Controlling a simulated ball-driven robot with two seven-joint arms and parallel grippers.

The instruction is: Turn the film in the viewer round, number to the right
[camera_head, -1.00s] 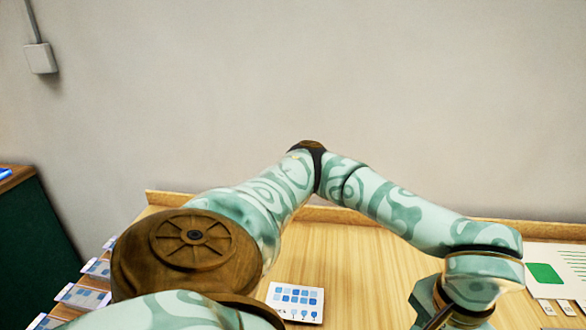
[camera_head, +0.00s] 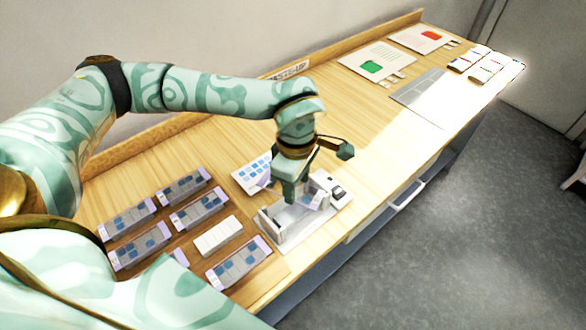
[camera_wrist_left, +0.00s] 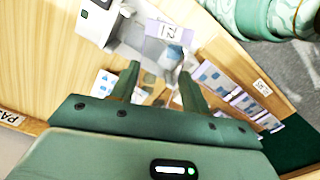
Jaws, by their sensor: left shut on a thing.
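The film viewer (camera_head: 287,238) is a pale open frame with a dark knob at its right end, near the table's front edge. It also shows in the wrist view (camera_wrist_left: 128,38). My left gripper (camera_head: 290,198) points down over the viewer and is shut on the film. The film's lilac-white number tab (camera_head: 318,199) sits on the knob side, to the right of the fingers. In the left wrist view the tab (camera_wrist_left: 170,30) carries printed digits, and the fingers (camera_wrist_left: 158,82) hide part of the film. I cannot tell whether the film touches the viewer. My right gripper is not in view.
Several film strips in holders (camera_head: 200,208) lie to the left, with a blank white block (camera_head: 218,236) among them. A card with blue squares (camera_head: 252,172) lies behind the viewer. Layout sheets (camera_head: 378,61) and a grey mat (camera_head: 425,98) lie farther right. Wood right of the viewer is clear.

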